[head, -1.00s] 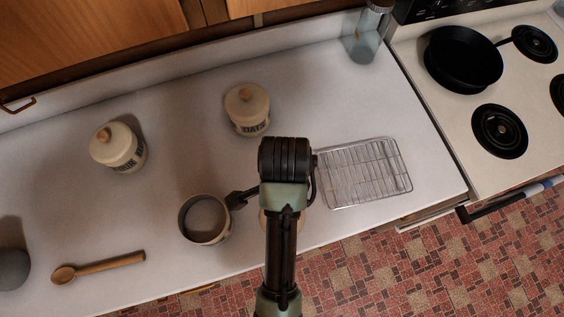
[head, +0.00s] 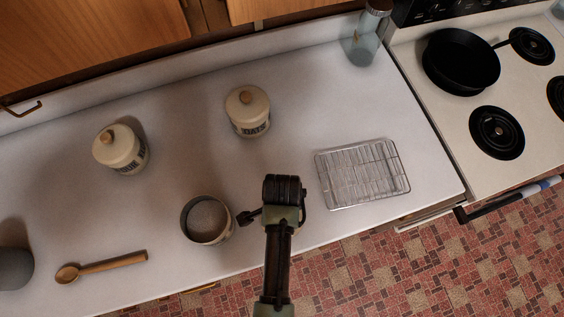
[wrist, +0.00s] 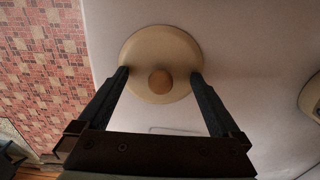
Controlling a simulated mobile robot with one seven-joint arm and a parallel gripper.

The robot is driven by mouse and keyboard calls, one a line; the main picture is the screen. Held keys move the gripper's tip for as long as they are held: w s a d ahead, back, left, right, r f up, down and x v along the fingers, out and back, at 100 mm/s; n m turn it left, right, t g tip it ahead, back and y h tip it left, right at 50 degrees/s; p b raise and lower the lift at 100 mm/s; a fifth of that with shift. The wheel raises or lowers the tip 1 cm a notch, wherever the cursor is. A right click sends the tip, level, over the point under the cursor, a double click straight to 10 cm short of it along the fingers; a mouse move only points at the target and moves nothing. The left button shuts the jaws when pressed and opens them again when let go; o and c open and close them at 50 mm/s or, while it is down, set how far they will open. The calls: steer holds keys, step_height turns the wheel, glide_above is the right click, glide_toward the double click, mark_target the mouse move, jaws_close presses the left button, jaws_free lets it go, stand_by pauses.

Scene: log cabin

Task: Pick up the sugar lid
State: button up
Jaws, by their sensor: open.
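The sugar lid (wrist: 160,42) is a round cream disc with a brown knob (wrist: 160,82), lying on the counter in the wrist view. In the head view my arm hides it. My gripper (wrist: 159,73) is open, with one finger on each side of the knob, over the lid's near part. I cannot tell whether the fingers touch the lid. An open cream pot (head: 187,222) stands left of my arm in the head view, with pale contents inside.
Two lidded canisters (head: 120,150) (head: 247,111) stand further back on the counter (head: 180,180). A wire rack (head: 362,174) lies to the right, a wooden spoon (head: 110,264) to the left. A glass jar (head: 366,45) stands at the back, beside the stove (head: 440,120).

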steer(key=shift+s+f, duration=0.1)
jaws_close()
stand_by(0.4)
